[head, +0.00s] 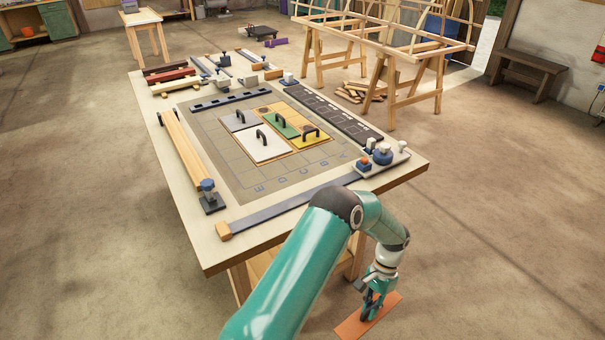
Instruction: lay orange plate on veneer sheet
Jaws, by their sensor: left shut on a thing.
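The orange plate (352,326) is in my left gripper (371,306) at the lower right of the head view. The gripper is shut on it, beyond the near right edge of the bench and apart from the bench top. The veneer sheet appears to be the tan wood-coloured patch (277,108) in the middle of the bench. A white plate (265,148), a grey plate (236,122), a green plate (288,130) and a yellow plate (318,141), each with a dark handle, lie on or around it and cover much of it. My right gripper is out of view.
The workbench (215,250) carries a long dark rail (330,110), a wooden lath (184,150) with a clamp, and a grey strip (285,207) near the front. A tray of small knobbed things (385,160) stands at the right corner. Trestles (400,90) stand behind.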

